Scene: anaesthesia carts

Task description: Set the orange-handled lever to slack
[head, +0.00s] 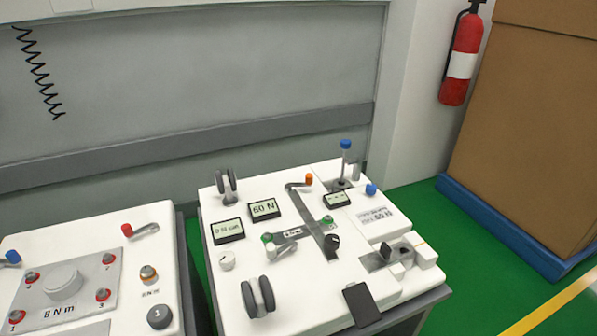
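The orange-handled lever (298,185) is at the back middle of the right-hand white cart top. It is a short grey arm with an orange knob (309,179) at its right end, and it points to the right in the picture. It sits by the far end of a long dark grey strip (312,218). I cannot read any slack mark beside it. Neither of my grippers shows in the head view.
Displays reading 60 N (264,209) and another value (227,231) stand left of the strip. A blue-knobbed upright post (345,160) rises at the back right. Dark rollers (258,296) stand at the left. The left cart (160,215) carries a red-knobbed lever (140,230).

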